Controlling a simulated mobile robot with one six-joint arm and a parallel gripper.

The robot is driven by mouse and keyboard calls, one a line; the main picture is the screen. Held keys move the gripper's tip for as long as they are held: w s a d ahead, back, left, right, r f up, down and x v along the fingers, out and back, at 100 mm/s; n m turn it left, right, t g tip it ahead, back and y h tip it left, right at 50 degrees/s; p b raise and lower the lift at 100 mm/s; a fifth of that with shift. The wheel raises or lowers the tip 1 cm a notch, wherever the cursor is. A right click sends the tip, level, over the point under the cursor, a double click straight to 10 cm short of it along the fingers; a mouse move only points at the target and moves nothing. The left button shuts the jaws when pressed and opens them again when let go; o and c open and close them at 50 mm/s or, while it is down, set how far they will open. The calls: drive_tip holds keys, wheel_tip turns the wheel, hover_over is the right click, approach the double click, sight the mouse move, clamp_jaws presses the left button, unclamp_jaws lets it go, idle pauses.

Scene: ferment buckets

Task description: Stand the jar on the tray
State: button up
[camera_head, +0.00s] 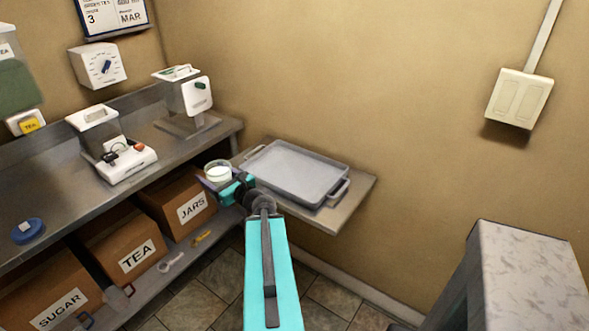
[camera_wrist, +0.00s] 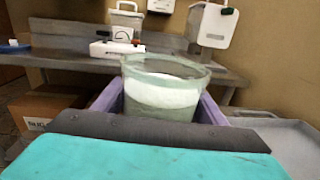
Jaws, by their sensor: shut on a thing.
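The jar (camera_head: 217,171) is a clear greenish glass vessel with white contents. It is upright in my gripper (camera_head: 213,183), beside the left edge of the tray. In the wrist view the jar (camera_wrist: 162,88) sits between two purple fingers, and my gripper (camera_wrist: 160,110) is shut on it. The tray (camera_head: 330,190) is grey, rectangular and empty, with raised rims and handles, and lies on a shelf against the wall. Part of the tray (camera_wrist: 293,140) shows at the right of the wrist view. The jar's base is hidden.
A steel counter (camera_head: 60,196) on the left carries two white machines (camera_head: 185,95) and a blue lid (camera_head: 27,231). Cardboard boxes (camera_head: 125,250) stand underneath. A speckled grey block (camera_head: 530,280) is at the lower right. The shelf (camera_head: 350,205) has a narrow bare margin around the tray.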

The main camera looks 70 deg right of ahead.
drive_tip(key=s+d+r+m+g+h+p, duration=0.1)
drive_tip(key=s+d+h, duration=0.4)
drive_tip(key=s+d, duration=0.5)
drive_tip(key=s+m+g+p, duration=0.1)
drive_tip(key=m, duration=0.1)
drive_tip(key=shift+s+d+r+m+g, duration=0.15)
drive_tip(key=shift+d+r+m+g, duration=0.15)
drive_tip(key=shift+m, duration=0.1)
drive_tip(key=shift+w+a+f+b, duration=0.1)
drive_tip(key=shift+w+b, duration=0.1)
drive_tip(key=shift+b, duration=0.1)
